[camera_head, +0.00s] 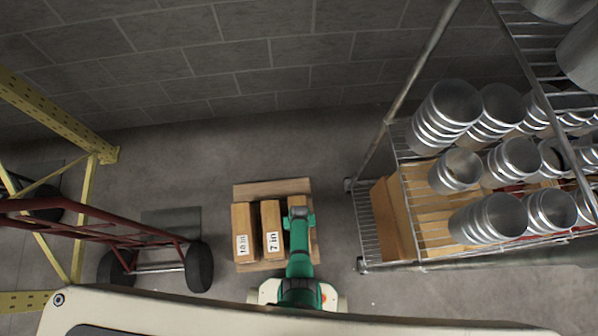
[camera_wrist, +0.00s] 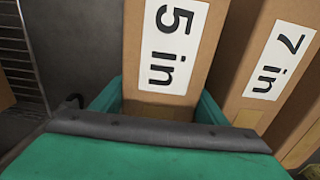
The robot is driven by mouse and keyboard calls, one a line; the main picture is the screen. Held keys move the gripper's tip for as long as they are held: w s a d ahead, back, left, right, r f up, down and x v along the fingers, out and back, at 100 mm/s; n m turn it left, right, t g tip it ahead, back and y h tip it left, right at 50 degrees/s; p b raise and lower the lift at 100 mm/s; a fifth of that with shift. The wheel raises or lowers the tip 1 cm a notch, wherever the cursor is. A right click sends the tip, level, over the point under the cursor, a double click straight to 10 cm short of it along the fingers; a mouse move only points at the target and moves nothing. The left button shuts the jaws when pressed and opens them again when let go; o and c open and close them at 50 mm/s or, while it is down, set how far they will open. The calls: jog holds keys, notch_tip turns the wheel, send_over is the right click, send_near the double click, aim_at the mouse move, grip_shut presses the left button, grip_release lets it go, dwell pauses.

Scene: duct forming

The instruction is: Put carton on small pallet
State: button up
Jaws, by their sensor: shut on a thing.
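The small pallet (camera_head: 271,189) is a low wooden one on the floor in the middle of the head view. Several long brown cartons stand side by side on it: one labelled "10 in" (camera_head: 243,221), one labelled "7 in" (camera_head: 270,217), and a third (camera_head: 297,238) at the right, mostly under my arm. My green gripper (camera_head: 298,218) is over this right carton. In the wrist view the gripper (camera_wrist: 160,108) is shut around a carton labelled "5 in" (camera_wrist: 165,70). The "7 in" carton (camera_wrist: 275,65) is close beside it. Whether the held carton touches the pallet is hidden.
A wire shelf (camera_head: 385,240) with metal duct pieces (camera_head: 440,115) and brown boxes stands at the right. A red hand truck (camera_head: 150,240) and a yellow rack (camera_head: 85,130) are at the left. Bare floor lies around the pallet; a block wall (camera_head: 250,60) is behind.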

jog(key=shift+a+f, duration=0.2)
jog(key=shift+f, duration=0.35)
jog(key=o, duration=2.1)
jog(key=shift+s, duration=0.1)
